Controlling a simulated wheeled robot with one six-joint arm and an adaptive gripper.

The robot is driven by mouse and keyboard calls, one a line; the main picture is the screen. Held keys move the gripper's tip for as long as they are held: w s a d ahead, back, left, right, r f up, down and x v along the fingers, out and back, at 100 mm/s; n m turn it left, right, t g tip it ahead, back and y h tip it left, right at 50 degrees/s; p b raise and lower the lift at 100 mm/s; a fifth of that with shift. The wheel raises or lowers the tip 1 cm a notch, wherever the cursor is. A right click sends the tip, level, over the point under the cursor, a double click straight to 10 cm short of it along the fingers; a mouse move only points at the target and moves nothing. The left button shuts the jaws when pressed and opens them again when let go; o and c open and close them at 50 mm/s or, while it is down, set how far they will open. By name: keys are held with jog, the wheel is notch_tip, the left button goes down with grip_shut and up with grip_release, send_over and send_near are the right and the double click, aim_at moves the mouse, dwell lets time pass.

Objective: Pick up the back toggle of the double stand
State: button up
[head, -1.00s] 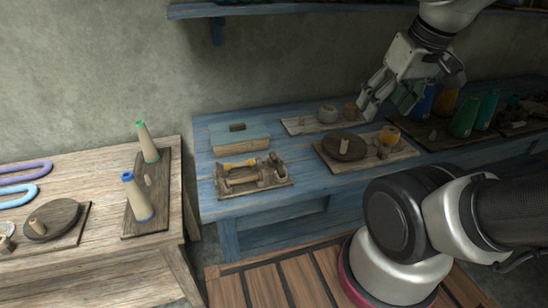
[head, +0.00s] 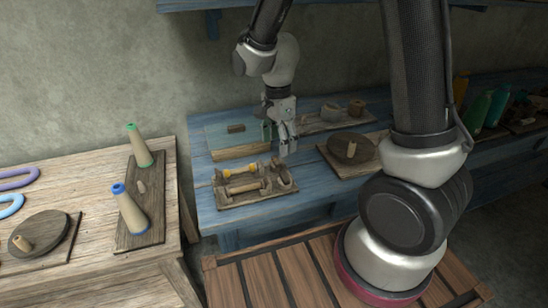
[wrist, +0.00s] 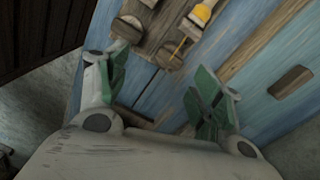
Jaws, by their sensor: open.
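The double stand is a small wooden rack (head: 283,196) on the blue table, with two horizontal pieces lying across it. The back toggle (head: 240,171) has a yellow band and lies along the rear of the rack; the front piece (head: 245,187) is plain wood. In the wrist view the rack (wrist: 152,40) is at the top, and the yellow-banded piece (wrist: 202,13) is cut by the frame's upper edge. My gripper (head: 288,148) is open and empty, pointing down above the table behind and right of the rack. Its green-padded fingers (wrist: 160,85) are spread apart, touching neither piece.
A board with a dark disc (head: 350,148) lies to the right. Cones on a board (head: 130,240) stand on the separate left table. A shelf runs above.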

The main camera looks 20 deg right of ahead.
aim_at(277, 160)
jog(key=m, duration=0.3)
jog(key=shift+w+a, duration=0.2)
jog(key=shift+w, duration=0.15)
jog(key=shift+f, duration=0.25)
jog(key=f, duration=0.7)
jog(key=shift+w+d+f, duration=0.1)
jog(key=shift+w+f, duration=0.05)
jog(key=shift+w, duration=0.2)
jog(key=shift+c, duration=0.5)
jog(key=c, duration=0.7)
